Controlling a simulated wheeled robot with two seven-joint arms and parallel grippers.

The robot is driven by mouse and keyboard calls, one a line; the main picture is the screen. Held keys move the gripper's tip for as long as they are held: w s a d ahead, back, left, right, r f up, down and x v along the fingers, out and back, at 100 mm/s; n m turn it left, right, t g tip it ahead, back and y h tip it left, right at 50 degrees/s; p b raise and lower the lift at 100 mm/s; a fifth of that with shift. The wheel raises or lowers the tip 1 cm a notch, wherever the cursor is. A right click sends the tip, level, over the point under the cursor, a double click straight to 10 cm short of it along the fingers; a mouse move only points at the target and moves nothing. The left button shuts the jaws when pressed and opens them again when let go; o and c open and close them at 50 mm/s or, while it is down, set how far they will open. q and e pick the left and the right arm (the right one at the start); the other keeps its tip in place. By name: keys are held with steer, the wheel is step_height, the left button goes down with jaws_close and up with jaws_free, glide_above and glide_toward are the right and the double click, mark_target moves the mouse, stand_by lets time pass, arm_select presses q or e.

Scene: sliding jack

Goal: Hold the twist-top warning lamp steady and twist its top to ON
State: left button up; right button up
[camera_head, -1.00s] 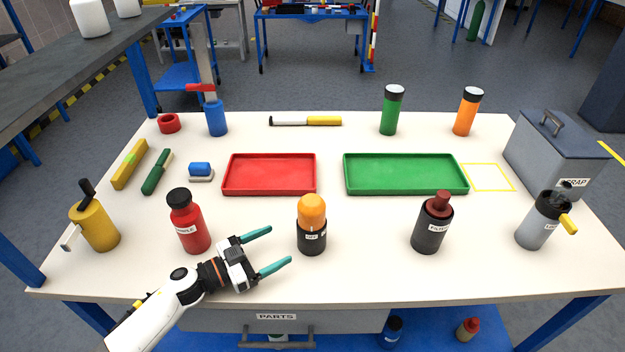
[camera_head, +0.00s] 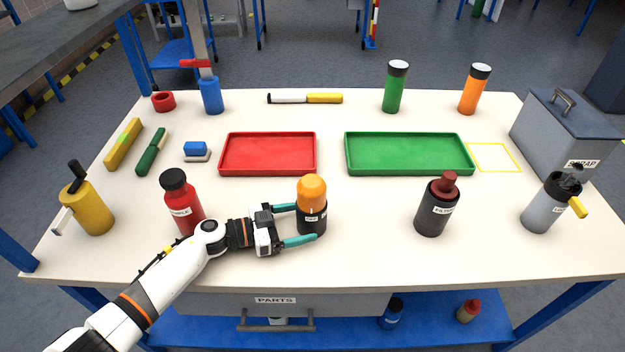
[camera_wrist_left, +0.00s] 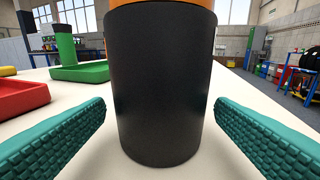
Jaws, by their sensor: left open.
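The warning lamp (camera_head: 312,207) stands upright near the front middle of the table, with an orange dome on a black body. A small white label with dark lettering is on its body. My left gripper (camera_head: 308,224) is open, with one teal finger on each side of the black body. In the left wrist view, the black body (camera_wrist_left: 160,90) fills the middle between the two fingers, with a gap showing on both sides. Only the lower edge of the orange top shows there. My right gripper is not in view.
A red bottle (camera_head: 181,203) stands close to my left forearm. A dark bottle with a reddish top (camera_head: 436,207) is to the lamp's right. Red (camera_head: 268,171) and green (camera_head: 408,170) trays lie behind. The table between lamp and dark bottle is clear.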

arm_select(q)
steer(key=shift+x, duration=1.05)
steer(key=c, duration=0.8)
steer(key=shift+o, duration=0.2)
